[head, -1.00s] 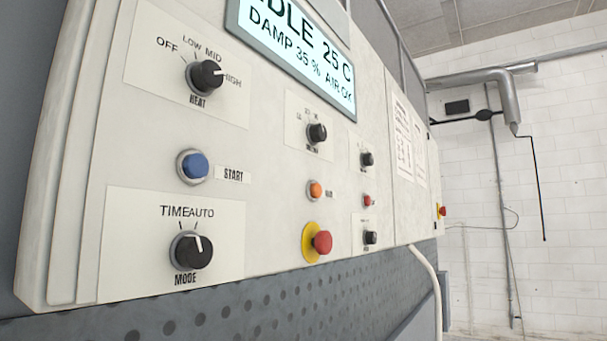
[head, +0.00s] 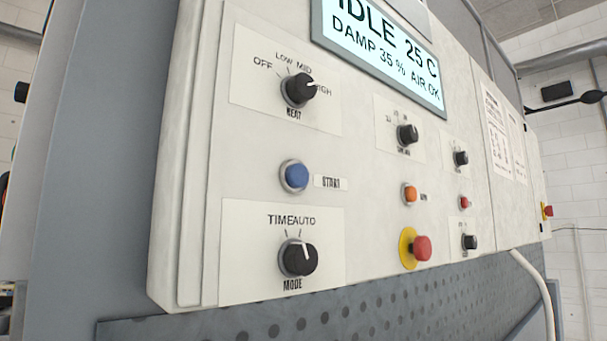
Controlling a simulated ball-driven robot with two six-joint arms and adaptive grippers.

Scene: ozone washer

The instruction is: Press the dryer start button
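The dryer start button (head: 296,176) is a round blue button in a metal ring on the cream control panel (head: 225,190). A START label (head: 331,182) is just to its right. It sits between the black HEAT knob (head: 299,90) above and the black MODE knob (head: 298,258) below. The display (head: 385,50) above reads IDLE 25 C, DAMP 35 %, AIR OK. Neither of my grippers is in the head view.
A red emergency button on a yellow base (head: 415,248) and an orange button (head: 410,194) stick out to the right of the start button. More small knobs line the panel further right. A pale hose (head: 535,275) hangs below. The space before the panel looks clear.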

